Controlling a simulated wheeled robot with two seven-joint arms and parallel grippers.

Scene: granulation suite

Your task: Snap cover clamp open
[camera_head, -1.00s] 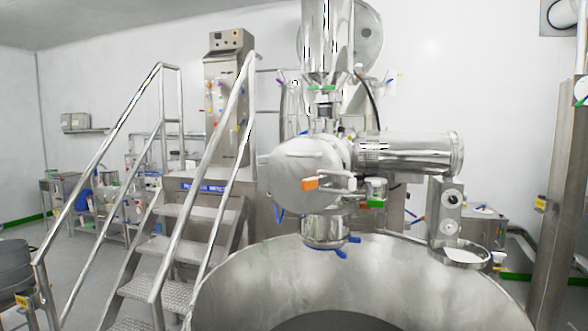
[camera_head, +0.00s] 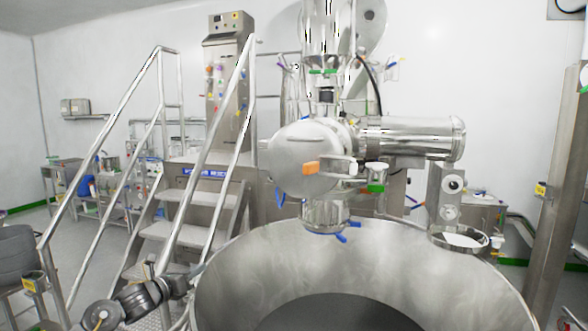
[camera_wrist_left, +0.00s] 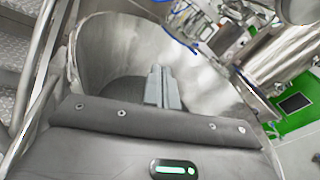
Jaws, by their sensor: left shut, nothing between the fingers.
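The round steel cover (camera_head: 290,155) faces me at the front end of the horizontal cylinder, in the middle of the head view. An orange piece (camera_head: 311,168) and a short pale lever (camera_head: 340,166) sit across it; this looks like the cover clamp, and I cannot tell its exact state. My left gripper (camera_head: 199,270) is low at the left, beside the big bowl's rim, well apart from the clamp. In the left wrist view its fingers (camera_wrist_left: 162,84) are together and empty, pointing over the bowl. My right gripper is not in view.
A large open steel bowl (camera_head: 240,265) fills the lower middle. Metal stairs with handrails (camera_head: 205,140) stand at the left, close to my left arm. A green-banded fitting (camera_head: 376,180) hangs right of the cover. A steel post (camera_head: 556,200) stands at the far right.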

